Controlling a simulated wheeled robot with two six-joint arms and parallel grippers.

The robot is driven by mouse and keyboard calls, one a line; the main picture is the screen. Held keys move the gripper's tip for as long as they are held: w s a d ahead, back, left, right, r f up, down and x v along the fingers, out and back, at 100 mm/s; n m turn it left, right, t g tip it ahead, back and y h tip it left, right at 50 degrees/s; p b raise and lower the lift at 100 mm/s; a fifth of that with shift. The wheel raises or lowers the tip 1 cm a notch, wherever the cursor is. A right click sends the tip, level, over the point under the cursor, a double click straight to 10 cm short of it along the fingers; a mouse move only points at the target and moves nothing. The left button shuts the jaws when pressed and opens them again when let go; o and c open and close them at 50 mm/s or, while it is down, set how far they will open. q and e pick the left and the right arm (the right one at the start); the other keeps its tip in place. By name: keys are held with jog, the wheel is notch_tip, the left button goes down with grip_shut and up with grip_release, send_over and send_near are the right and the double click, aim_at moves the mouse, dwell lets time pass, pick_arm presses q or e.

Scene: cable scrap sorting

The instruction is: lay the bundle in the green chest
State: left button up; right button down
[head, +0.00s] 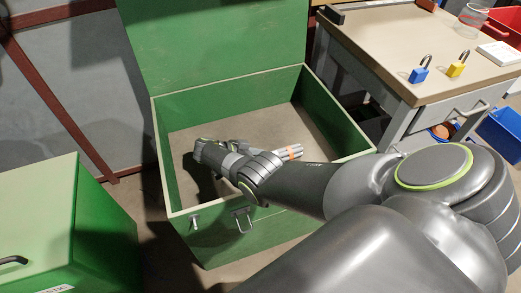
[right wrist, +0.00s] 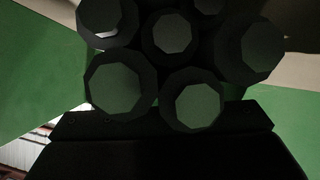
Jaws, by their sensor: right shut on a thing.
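The green chest (head: 215,226) stands open in the middle of the head view, its lid (head: 215,45) raised at the back. My right arm reaches over its front right wall into the opening. The bundle (head: 290,153), grey rods with an orange band, shows past my wrist, over the chest's inside; the rest is hidden behind my arm. In the right wrist view, several dark round ends of the bundle (right wrist: 120,85) fill the upper middle, close against my right gripper (right wrist: 160,130), which is shut on it. I cannot tell whether the bundle touches the chest floor. My left gripper is not in view.
A second green box (head: 40,205) stands at the left. A workbench (head: 400,60) at the right holds a blue padlock (head: 418,75), a yellow padlock (head: 456,69) and a clear jar (head: 472,20). A blue bin (head: 502,133) lies at the far right. The chest floor (head: 235,127) looks bare.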

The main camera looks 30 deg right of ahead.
jog(key=c, duration=0.7)
grip_release()
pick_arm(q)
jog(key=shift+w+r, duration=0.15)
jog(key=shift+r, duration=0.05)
pick_arm(e)
jog(key=shift+a+r, duration=0.1)
jog(key=shift+a, duration=0.15)
jog(key=v, duration=0.2)
jog(key=shift+w+a+r, duration=0.15)
jog(key=shift+w+a, duration=0.05)
jog(key=shift+a, duration=0.1)
jog(key=v, duration=0.3)
jog(key=shift+a+r+b, duration=0.1)
jog(key=shift+a+b, duration=0.05)
jog(key=shift+b, duration=0.2)
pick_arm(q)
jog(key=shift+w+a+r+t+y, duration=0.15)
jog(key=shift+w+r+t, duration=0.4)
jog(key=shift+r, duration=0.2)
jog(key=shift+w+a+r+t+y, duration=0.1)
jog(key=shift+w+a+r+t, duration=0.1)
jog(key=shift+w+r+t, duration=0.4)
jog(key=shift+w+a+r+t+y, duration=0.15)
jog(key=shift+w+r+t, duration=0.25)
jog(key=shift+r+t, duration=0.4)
pick_arm(e)
jog(key=shift+w+a+r, duration=0.1)
jog(key=shift+a+r, duration=0.15)
jog(key=shift+a, duration=0.1)
